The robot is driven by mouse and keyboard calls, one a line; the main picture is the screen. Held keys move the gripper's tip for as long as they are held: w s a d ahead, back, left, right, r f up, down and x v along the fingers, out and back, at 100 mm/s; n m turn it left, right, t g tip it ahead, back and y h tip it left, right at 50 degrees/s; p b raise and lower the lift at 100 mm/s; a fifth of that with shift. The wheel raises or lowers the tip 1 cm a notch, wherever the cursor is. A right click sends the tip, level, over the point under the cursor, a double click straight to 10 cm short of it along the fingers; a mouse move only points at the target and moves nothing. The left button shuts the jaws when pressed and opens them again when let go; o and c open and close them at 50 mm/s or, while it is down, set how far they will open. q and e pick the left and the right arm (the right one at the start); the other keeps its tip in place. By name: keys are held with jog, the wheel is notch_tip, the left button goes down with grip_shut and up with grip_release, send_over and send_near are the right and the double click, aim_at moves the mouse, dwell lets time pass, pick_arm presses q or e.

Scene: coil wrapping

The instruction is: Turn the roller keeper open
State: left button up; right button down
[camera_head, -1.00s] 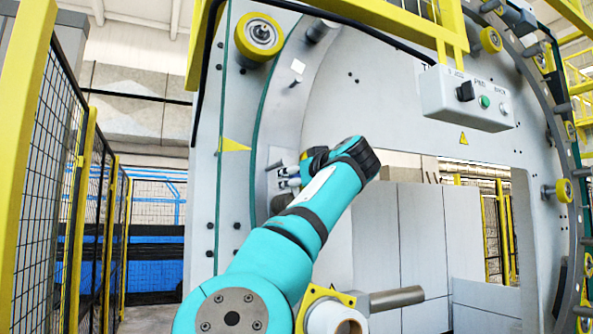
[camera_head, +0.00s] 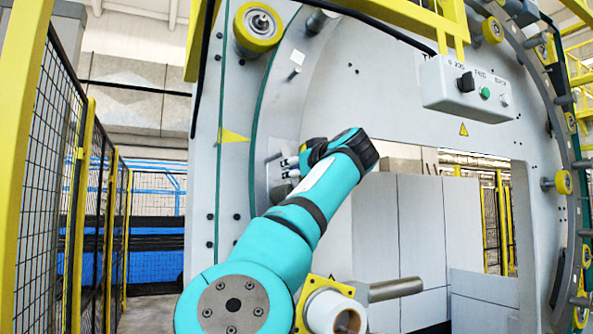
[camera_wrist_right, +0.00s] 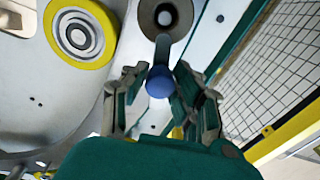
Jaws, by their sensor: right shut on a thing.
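The roller keeper (camera_wrist_right: 163,52) shows in the right wrist view as a short grey lever with a blue ball knob (camera_wrist_right: 158,83) at its end. Its other end meets a dark round hub (camera_wrist_right: 165,16) on the machine plate. My right gripper (camera_wrist_right: 160,73) has one finger on each side of the knob end and is shut on it. In the head view my right gripper (camera_head: 284,168) is small against the ring plate, and the keeper is too small or covered to make out. My left gripper is not in view.
A yellow-rimmed roller (camera_wrist_right: 80,36) sits beside the keeper; a similar roller (camera_head: 259,26) shows at the ring's upper left. A control box (camera_head: 466,88) hangs at the upper right. A mesh fence (camera_head: 50,180) stands at the left. A white roll (camera_head: 330,312) is low in front.

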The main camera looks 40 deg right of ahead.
jog(key=shift+d+f+n+b, duration=0.2)
jog(key=shift+d+n+b, duration=0.15)
jog(key=shift+n+b, duration=0.4)
jog(key=shift+s+d+r+n+b, duration=0.15)
jog(key=shift+d+n+b, duration=0.15)
jog(key=shift+n+b, duration=0.35)
notch_tip(320, 180, up, 6)
jog(key=d+n+p, duration=0.1)
jog(key=n+p, duration=0.3)
jog(key=n, duration=1.1)
jog(key=shift+s+d, duration=0.25)
jog(key=c, duration=1.1)
grip_release()
jog(key=shift+w, duration=0.1)
